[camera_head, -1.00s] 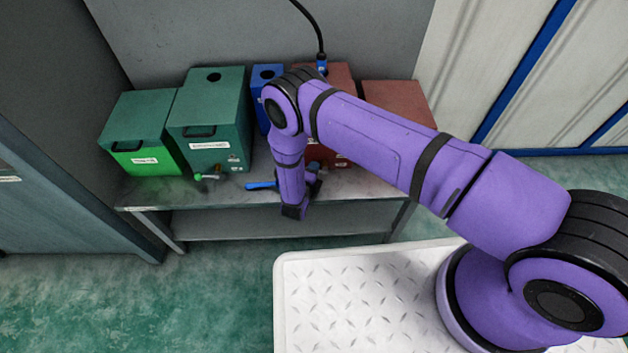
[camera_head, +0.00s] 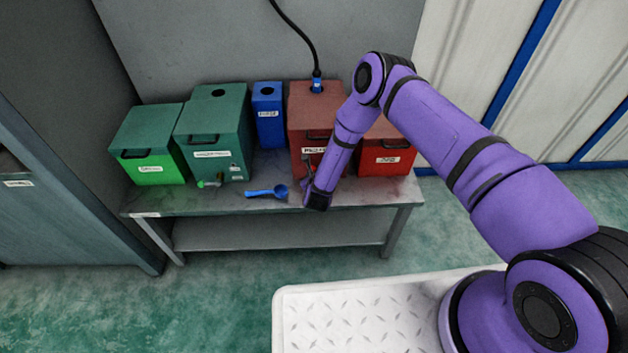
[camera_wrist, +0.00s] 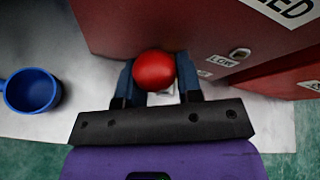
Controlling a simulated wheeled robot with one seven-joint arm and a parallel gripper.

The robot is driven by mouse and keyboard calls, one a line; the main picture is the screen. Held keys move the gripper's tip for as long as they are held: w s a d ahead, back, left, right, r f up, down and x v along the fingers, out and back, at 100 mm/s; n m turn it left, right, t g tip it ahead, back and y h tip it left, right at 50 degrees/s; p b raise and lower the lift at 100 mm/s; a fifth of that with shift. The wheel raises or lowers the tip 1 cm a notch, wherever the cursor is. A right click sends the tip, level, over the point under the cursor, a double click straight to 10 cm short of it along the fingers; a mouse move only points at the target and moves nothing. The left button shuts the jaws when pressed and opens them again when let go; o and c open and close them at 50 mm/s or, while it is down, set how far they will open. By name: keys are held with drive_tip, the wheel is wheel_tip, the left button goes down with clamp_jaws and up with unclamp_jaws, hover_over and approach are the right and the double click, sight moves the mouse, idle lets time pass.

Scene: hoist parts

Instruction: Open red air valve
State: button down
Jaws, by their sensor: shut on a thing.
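A round red knob (camera_wrist: 154,71) shows in the wrist view, low against the front of a tall red box (camera_wrist: 150,25). My gripper (camera_wrist: 156,82) is shut on the knob, with one dark finger on each side of it. My gripper's fingers are hard to make out there, at the foot of this box.
A blue ladle (camera_head: 268,192) lies on the bench (camera_head: 230,201) left of my gripper; its cup (camera_wrist: 32,92) shows in the wrist view. A lower red box (camera_head: 386,158) stands right. A blue box (camera_head: 268,115) and two green boxes (camera_head: 210,120) stand left.

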drive_tip(key=d+m+y, duration=0.2)
drive_tip(key=m, duration=0.1)
drive_tip(key=shift+r+m+y, duration=0.2)
drive_tip(key=shift+m+y, duration=0.1)
idle(0.7)
drive_tip(key=c, duration=0.8)
unclamp_jaws()
drive_tip(key=v, duration=1.1)
drive_tip(key=shift+d+f, duration=0.1)
drive_tip(key=shift+f, duration=0.1)
drive_tip(key=shift+s, duration=0.1)
